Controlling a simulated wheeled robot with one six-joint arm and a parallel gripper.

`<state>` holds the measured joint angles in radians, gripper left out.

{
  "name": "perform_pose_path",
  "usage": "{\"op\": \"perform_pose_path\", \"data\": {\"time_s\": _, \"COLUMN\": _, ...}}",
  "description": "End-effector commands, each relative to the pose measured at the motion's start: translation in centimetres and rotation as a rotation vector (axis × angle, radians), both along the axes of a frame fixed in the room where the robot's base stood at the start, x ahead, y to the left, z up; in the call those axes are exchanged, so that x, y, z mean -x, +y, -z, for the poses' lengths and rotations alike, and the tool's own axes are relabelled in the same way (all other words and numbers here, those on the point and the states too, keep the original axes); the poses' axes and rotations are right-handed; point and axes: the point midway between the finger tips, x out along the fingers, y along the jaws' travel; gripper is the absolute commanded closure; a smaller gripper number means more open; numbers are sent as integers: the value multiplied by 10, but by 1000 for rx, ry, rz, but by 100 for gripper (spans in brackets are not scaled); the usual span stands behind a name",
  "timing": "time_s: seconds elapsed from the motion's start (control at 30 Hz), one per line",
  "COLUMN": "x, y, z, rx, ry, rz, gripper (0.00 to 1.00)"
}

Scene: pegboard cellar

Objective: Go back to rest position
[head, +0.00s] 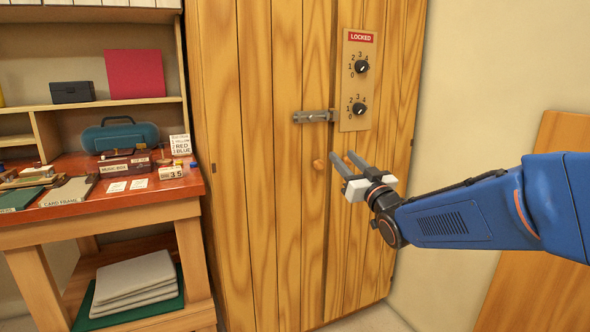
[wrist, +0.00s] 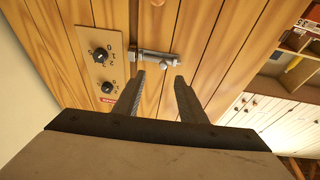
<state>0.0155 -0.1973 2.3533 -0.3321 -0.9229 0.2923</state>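My gripper (head: 342,158) is in front of the tall wooden cabinet (head: 258,170), just below the metal bolt (head: 314,116) and the dial panel (head: 344,122). In the wrist view its two fingers (wrist: 160,78) stand apart with nothing between them, and the bolt (wrist: 156,56) shows just beyond the tips. The panel has a red LOCKED sign (head: 360,37), an upper dial (head: 361,66) and a lower dial (head: 359,108). The bolt lies across the seam of the closed doors. A round wooden knob (head: 319,165) sits left of the fingers.
A red-topped desk (head: 120,213) at left holds a teal case (head: 120,136), a music box, cards and a card frame. Folded grey cloths (head: 134,278) lie on its lower shelf. A wooden board (head: 545,255) leans against the wall at right. Bare wall lies between cabinet and board.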

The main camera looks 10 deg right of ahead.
Motion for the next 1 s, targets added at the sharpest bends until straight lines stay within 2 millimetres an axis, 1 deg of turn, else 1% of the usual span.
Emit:
{"op": "perform_pose_path", "data": {"time_s": 0.07, "x": 9, "y": -8, "z": 9, "rx": 17, "ry": 71, "rz": 42, "gripper": 63}}
{"op": "perform_pose_path", "data": {"time_s": 0.17, "x": 23, "y": -21, "z": 29, "rx": 40, "ry": 190, "rz": 101, "gripper": 63}}
{"op": "perform_pose_path", "data": {"time_s": 0.27, "x": 41, "y": -33, "z": 50, "rx": 61, "ry": 309, "rz": 151, "gripper": 63}}
{"op": "perform_pose_path", "data": {"time_s": 0.37, "x": 64, "y": -43, "z": 74, "rx": 80, "ry": 432, "rz": 195, "gripper": 63}}
{"op": "perform_pose_path", "data": {"time_s": 0.47, "x": 91, "y": -52, "z": 98, "rx": 97, "ry": 556, "rz": 230, "gripper": 63}}
{"op": "perform_pose_path", "data": {"time_s": 0.5, "x": 103, "y": -55, "z": 108, "rx": 103, "ry": 607, "rz": 241, "gripper": 63}}
{"op": "perform_pose_path", "data": {"time_s": 0.57, "x": 123, "y": -59, "z": 124, "rx": 112, "ry": 684, "rz": 256, "gripper": 63}}
{"op": "perform_pose_path", "data": {"time_s": 0.67, "x": 159, "y": -64, "z": 148, "rx": 126, "ry": 811, "rz": 271, "gripper": 63}}
{"op": "perform_pose_path", "data": {"time_s": 0.7, "x": 174, "y": -65, "z": 158, "rx": 133, "ry": 863, "rz": 275, "gripper": 63}}
{"op": "perform_pose_path", "data": {"time_s": 0.77, "x": 198, "y": -66, "z": 172, "rx": 140, "ry": 941, "rz": 278, "gripper": 63}}
{"op": "perform_pose_path", "data": {"time_s": 0.8, "x": 215, "y": -67, "z": 182, "rx": 145, "ry": 992, "rz": 277, "gripper": 63}}
{"op": "perform_pose_path", "data": {"time_s": 0.87, "x": 240, "y": -66, "z": 195, "rx": 154, "ry": 1070, "rz": 275, "gripper": 63}}
{"op": "perform_pose_path", "data": {"time_s": 0.9, "x": 258, "y": -66, "z": 204, "rx": 158, "ry": 1121, "rz": 270, "gripper": 63}}
{"op": "perform_pose_path", "data": {"time_s": 0.97, "x": 284, "y": -65, "z": 216, "rx": 168, "ry": 1194, "rz": 262, "gripper": 63}}
{"op": "perform_pose_path", "data": {"time_s": 1.0, "x": 300, "y": -63, "z": 223, "rx": 172, "ry": 1240, "rz": 255, "gripper": 63}}
